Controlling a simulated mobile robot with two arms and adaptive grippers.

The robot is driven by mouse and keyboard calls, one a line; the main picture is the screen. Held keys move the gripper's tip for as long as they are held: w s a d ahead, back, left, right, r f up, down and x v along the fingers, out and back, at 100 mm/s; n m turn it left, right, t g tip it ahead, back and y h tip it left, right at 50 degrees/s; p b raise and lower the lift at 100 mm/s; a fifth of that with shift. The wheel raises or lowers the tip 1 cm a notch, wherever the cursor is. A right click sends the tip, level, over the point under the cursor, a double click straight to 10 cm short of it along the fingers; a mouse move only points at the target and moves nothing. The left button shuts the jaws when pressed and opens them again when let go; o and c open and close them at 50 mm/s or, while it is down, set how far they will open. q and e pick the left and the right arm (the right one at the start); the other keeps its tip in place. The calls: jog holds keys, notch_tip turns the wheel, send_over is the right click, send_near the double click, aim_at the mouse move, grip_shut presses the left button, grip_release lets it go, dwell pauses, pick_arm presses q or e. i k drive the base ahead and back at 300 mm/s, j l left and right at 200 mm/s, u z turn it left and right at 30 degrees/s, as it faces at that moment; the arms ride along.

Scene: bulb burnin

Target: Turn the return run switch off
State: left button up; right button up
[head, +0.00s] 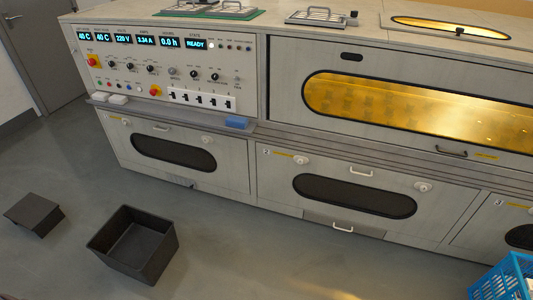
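The control panel (142,62) is on the left front of the long grey machine. A white strip (185,98) low on its right side carries a row of several black switches (199,101). Their labels are too small to read, so I cannot tell which one is the return run switch or how it is set. Above are black knobs (194,74), small coloured buttons, and lit displays (146,40), one reading READY (196,44). Neither gripper is in view.
A ledge (180,117) below the panel holds a blue block (237,122) and white pieces (117,99). A black open bin (133,245) and a dark low box (34,214) stand on the floor. A blue crate (503,278) is at lower right. Floor between is clear.

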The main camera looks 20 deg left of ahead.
aim_at(215, 76)
jog(key=u, duration=1.25)
jog(key=i+z, duration=0.1)
jog(key=z, duration=0.55)
jog(key=i+j+z, duration=0.9)
jog(key=k+l, duration=0.1)
